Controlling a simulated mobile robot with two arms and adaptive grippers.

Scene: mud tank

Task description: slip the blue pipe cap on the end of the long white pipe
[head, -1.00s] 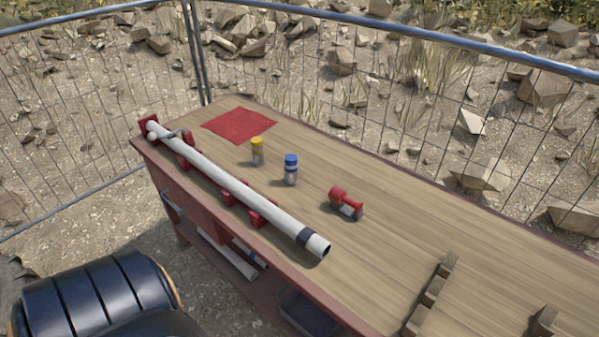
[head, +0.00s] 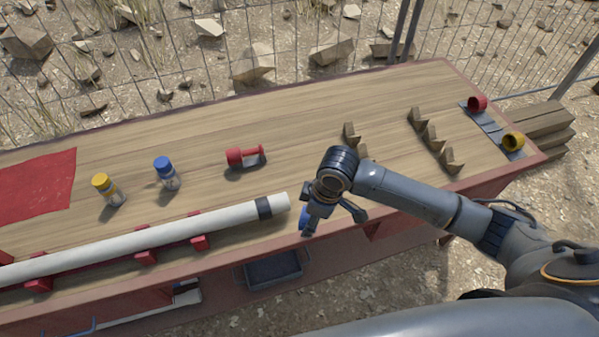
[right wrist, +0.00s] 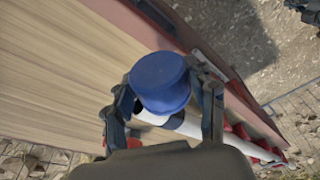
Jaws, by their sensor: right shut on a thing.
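The long white pipe (head: 150,234) lies in red cradles along the table's front edge. Its open end, with a dark band (head: 264,208), points right in the head view. My right gripper (head: 325,220) is shut on the blue pipe cap (head: 304,217), just right of the pipe end. In the right wrist view the blue cap (right wrist: 160,83) sits between the two fingers (right wrist: 163,100). The white pipe (right wrist: 190,128) runs beyond it, its end partly hidden by the cap. I cannot tell whether cap and pipe touch. My left gripper is not in view.
Wooden notched blocks (head: 430,135), a red tool (head: 246,157), blue-topped (head: 166,172) and yellow-topped (head: 108,190) bottles, and a red cloth (head: 38,185) lie on the table.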

